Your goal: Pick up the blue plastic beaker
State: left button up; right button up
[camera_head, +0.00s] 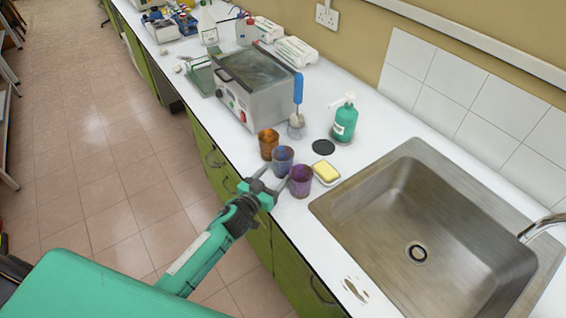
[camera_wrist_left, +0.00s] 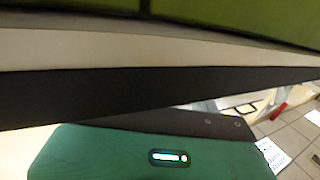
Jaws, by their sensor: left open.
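The blue plastic beaker (camera_head: 283,158) stands upright on the white counter near its front edge, between an orange-brown beaker (camera_head: 268,143) and a purple beaker (camera_head: 301,180). My left gripper (camera_head: 274,177) reaches in from the front left at the counter edge. Its jaws are open, with the fingers pointing towards the blue beaker's near side. In the head view I cannot tell whether the fingers touch it or flank it. The wrist view shows no beaker. My right gripper is not in view.
A yellow sponge (camera_head: 326,171) on a dish lies right of the purple beaker. A steel sink (camera_head: 420,225) is at the right. Behind stand a whisk-like tool (camera_head: 297,112), a green bottle (camera_head: 345,120) and a metal bath (camera_head: 254,88). Green cabinets (camera_head: 222,178) are below.

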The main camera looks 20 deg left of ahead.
aim_at(277, 171)
pick_arm(q)
jog(key=x, duration=0.4)
jog(key=shift+w+d+r+p, duration=0.1)
jog(key=shift+r+p, duration=0.1)
jog(key=shift+p, duration=0.2)
jog(key=shift+c, duration=0.2)
jog(key=c, duration=0.6)
jog(key=shift+r, duration=0.1)
